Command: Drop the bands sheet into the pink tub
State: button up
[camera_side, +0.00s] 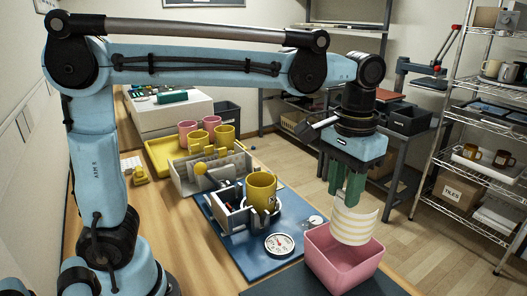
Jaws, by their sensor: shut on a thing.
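The bands sheet (354,224) is a pale curved sheet with yellowish stripes. My gripper (347,190) points down with its green fingers shut on the sheet's upper part. The sheet hangs from the fingers over the pink tub (340,268), at the front right of the bench. The bottom of the tub's inside is not clearly visible.
A yellow mug (261,190) sits in the press on a blue mat (290,229), left of the tub. A round dial (280,245) lies in front of the press. A yellow tray (163,152) with mugs and a grey divided box (183,182) stand farther back. A wire shelf (474,149) stands at right.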

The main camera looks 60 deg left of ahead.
aim_at(339, 219)
jog(key=shift+f, duration=3.7)
jog(key=o, duration=1.6)
jog(key=shift+r, duration=3)
jog(key=shift+a, duration=0.1)
